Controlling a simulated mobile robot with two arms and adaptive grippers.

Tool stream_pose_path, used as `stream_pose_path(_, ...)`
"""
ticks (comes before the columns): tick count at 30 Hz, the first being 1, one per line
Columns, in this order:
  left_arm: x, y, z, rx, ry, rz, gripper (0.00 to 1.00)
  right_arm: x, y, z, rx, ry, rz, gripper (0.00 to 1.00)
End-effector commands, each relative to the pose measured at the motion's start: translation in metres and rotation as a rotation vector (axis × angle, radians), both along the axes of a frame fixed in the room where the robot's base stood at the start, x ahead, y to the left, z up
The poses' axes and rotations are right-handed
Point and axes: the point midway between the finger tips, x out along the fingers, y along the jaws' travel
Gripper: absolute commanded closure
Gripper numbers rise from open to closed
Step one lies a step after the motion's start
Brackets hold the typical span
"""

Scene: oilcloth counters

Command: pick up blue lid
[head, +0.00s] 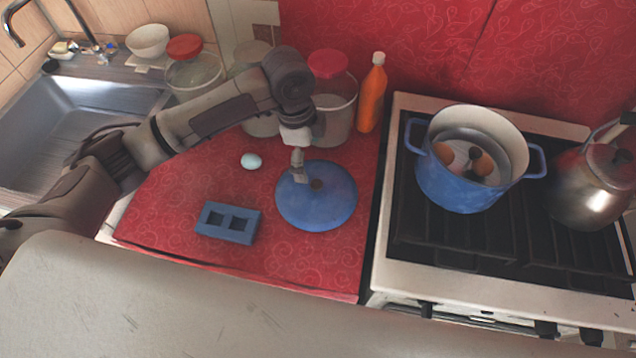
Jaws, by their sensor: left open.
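The blue lid (325,208) lies flat on the red patterned counter, left of the stove. It is round with a small brown knob (316,185) near its middle. My left gripper (300,178) points down over the lid's upper left part, just left of the knob. It is open, with nothing seen between its fingers. Whether the fingertips touch the lid I cannot tell. My right gripper does not show.
A blue pot (466,185) with eggs inside stands on the stove (400,275). A kettle (590,190) is at the right. Jars (335,115) and an orange bottle (372,95) stand behind.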

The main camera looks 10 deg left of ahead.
Motion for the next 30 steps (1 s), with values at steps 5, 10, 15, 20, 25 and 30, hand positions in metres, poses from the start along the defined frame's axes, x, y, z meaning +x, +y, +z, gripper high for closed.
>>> stream_pose_path(5, -0.001, -0.005, -0.036, 0.0, 0.002, 0.002, 0.0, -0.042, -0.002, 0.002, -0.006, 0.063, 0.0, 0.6)
stream_pose_path(10, 0.001, -0.008, -0.056, -0.001, -0.001, 0.001, 0.0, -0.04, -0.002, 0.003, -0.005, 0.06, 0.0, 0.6)
stream_pose_path(15, 0.001, -0.01, -0.067, 0.0, 0.0, 0.002, 0.0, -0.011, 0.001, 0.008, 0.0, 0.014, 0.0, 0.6)
stream_pose_path(20, 0.005, -0.016, -0.09, 0.001, 0.0, 0.002, 0.0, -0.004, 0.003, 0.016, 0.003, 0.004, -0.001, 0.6)
stream_pose_path(25, 0.004, -0.018, -0.109, 0.0, -0.001, 0.001, 0.0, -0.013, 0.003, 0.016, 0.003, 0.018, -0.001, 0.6)
stream_pose_path(30, 0.005, -0.018, -0.112, -0.001, -0.003, 0.0, 0.0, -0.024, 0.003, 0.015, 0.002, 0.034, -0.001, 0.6)
